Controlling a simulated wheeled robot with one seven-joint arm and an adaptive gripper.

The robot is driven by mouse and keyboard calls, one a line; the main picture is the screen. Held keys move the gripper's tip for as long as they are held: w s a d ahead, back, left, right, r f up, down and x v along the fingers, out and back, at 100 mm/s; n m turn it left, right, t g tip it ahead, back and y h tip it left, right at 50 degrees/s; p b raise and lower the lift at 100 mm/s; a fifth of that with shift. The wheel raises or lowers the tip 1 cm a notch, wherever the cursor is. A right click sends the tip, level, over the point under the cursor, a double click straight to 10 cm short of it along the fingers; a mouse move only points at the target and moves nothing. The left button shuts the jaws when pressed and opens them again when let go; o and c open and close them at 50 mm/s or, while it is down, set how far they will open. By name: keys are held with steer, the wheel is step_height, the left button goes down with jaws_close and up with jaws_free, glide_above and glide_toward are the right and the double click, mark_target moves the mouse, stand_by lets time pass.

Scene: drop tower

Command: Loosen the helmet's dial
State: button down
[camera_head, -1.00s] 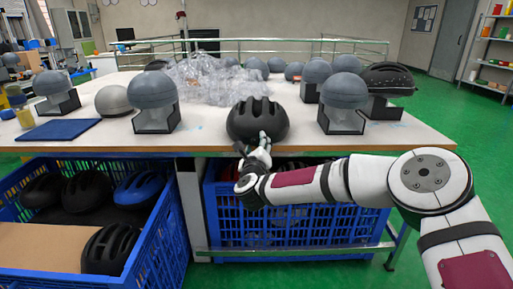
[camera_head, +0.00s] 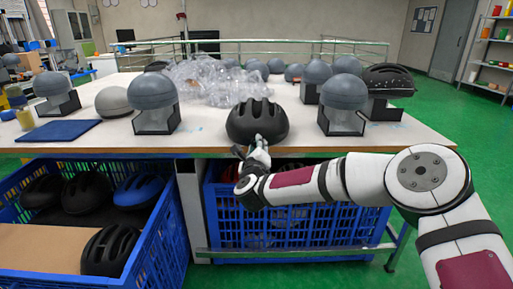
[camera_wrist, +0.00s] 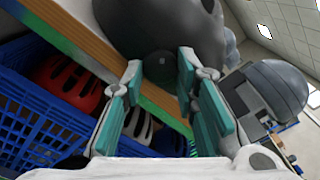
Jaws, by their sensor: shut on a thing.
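The black vented helmet (camera_head: 257,122) sits at the front edge of the table. It also shows from close up, large and dark grey, at the top of the wrist view (camera_wrist: 198,25). My gripper (camera_head: 259,143) is at the helmet's near, lower side. In the wrist view, the teal-padded fingers of my gripper (camera_wrist: 160,78) are on either side of the small dark round dial (camera_wrist: 162,60) and are shut on it. The exact finger contact is hard to see in the shadow.
Grey headforms on stands (camera_head: 342,104) flank the helmet on the table (camera_head: 215,140), with clear plastic wrap (camera_head: 208,80) behind. A blue crate (camera_head: 300,226) with helmets is under the table edge. Another blue crate (camera_head: 165,235) holds helmets at left.

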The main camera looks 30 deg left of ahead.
steer(key=n+p, duration=0.1)
steer(key=n, duration=2.7)
steer(key=shift+a+r+p, duration=0.1)
steer(key=shift+r+p, duration=0.05)
steer(key=shift+p, duration=0.2)
steer(key=c, duration=1.2)
jaws_free()
steer(key=shift+c, duration=0.2)
